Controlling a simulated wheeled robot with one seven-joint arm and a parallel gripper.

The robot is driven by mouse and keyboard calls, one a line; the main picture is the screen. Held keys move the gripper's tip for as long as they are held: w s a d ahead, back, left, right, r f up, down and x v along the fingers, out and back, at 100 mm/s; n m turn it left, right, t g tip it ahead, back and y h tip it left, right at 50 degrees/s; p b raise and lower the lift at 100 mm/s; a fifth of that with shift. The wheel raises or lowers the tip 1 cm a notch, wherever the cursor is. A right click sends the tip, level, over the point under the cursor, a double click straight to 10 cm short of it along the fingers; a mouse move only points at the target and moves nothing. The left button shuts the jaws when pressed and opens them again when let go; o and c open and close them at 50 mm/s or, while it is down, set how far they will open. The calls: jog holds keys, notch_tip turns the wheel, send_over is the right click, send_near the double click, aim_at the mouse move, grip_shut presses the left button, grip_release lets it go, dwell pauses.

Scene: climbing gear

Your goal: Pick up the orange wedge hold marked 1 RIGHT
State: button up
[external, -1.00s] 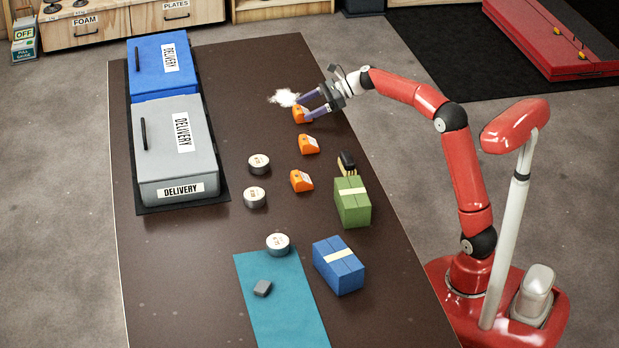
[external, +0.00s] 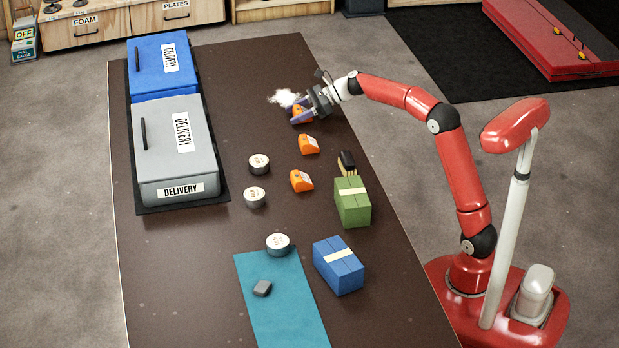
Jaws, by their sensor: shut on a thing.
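Three orange wedge holds lie in a rough column on the dark table. The farthest orange wedge (external: 301,113) is between the fingers of my gripper (external: 297,112), which is shut on it. The fingers hide much of this wedge, and its marking cannot be read here. The middle orange wedge (external: 309,145) and the nearer orange wedge (external: 301,181) lie apart from my gripper, with pale labels too small to read. I cannot tell whether the held wedge still touches the table (external: 200,270).
A white fluffy heap (external: 285,98) is right beside my gripper. Round white-topped tins (external: 259,163) stand left of the wedges. A brush (external: 347,163), green box (external: 352,202) and blue box (external: 338,266) stand to the right. Grey (external: 178,150) and blue (external: 160,65) delivery boxes line the left.

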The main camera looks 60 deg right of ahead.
aim_at(297, 109)
jog(key=shift+r, duration=0.15)
notch_tip(297, 109, up, 20)
jog(key=p, duration=0.1)
jog(key=shift+p, duration=0.4)
